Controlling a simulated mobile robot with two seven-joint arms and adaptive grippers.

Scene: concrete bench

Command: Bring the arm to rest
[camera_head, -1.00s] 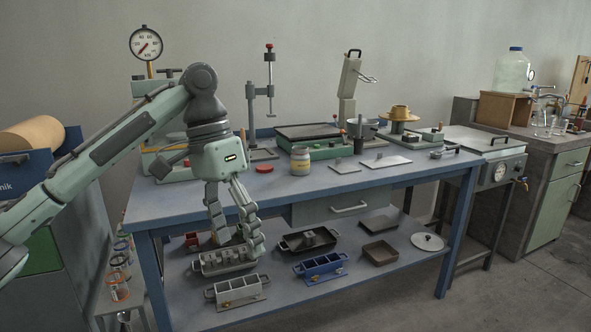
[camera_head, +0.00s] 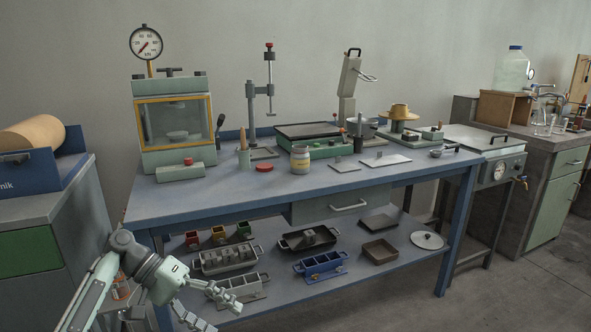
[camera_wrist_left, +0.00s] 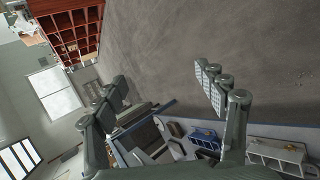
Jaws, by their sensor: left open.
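My left gripper (camera_head: 212,306) is low at the lower left of the head view, in front of the bench's left end. Its two fingers are spread apart with nothing between them. In the left wrist view the open fingers (camera_wrist_left: 165,95) frame bare concrete floor. The arm is folded down, with its elbow beside the bench's left front leg. My right gripper is in neither view.
The blue bench (camera_head: 240,199) carries a glass-fronted press (camera_head: 176,128), a jar (camera_head: 300,160) and a red lid (camera_head: 264,168). Its lower shelf holds metal moulds (camera_head: 228,258), a blue mould (camera_head: 320,266) and trays. A red compartment rack (camera_wrist_left: 70,30) shows in the wrist view.

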